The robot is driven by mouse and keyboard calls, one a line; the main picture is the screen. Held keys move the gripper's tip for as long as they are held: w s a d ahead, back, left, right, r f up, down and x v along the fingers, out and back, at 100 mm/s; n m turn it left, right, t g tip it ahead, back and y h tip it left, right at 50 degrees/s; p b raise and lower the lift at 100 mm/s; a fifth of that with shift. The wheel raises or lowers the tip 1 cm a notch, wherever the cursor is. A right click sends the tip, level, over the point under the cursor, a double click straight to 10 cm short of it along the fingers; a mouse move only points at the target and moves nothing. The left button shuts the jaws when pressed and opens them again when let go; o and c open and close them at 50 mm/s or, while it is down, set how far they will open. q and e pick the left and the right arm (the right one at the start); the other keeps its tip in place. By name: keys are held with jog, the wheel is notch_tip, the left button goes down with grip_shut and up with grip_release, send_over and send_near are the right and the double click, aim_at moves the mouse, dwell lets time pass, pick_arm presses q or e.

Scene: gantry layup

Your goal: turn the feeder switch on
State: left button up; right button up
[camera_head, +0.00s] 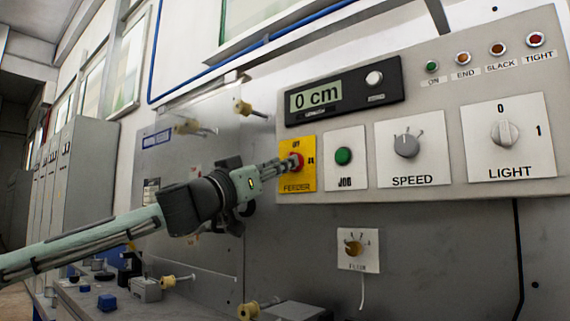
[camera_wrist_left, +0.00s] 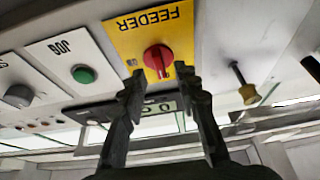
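The feeder switch is a red rotary knob (camera_head: 297,160) on a yellow plate (camera_head: 297,185) marked FEEDER, with OFF above and a partly covered mark at the right. In the left wrist view the red knob (camera_wrist_left: 158,58) shows upside down, with its ridge running roughly up and down. My left gripper (camera_head: 290,165) points at the knob from the left and partly covers it. In the left wrist view its fingertips (camera_wrist_left: 159,76) are apart, one to each side of the knob, with small gaps visible. Whether they touch it I cannot tell. My right gripper is out of view.
Beside the yellow plate are a green JOG button (camera_head: 344,156), a SPEED knob (camera_head: 407,146) and a LIGHT knob (camera_head: 504,133). A display (camera_head: 318,97) above reads 0 cm. Yellow-ended pegs (camera_head: 243,107) stick out at the left. A filter knob (camera_head: 354,248) sits below.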

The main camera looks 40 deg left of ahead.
pick_arm(q)
jog(key=shift+x, duration=1)
grip_shut()
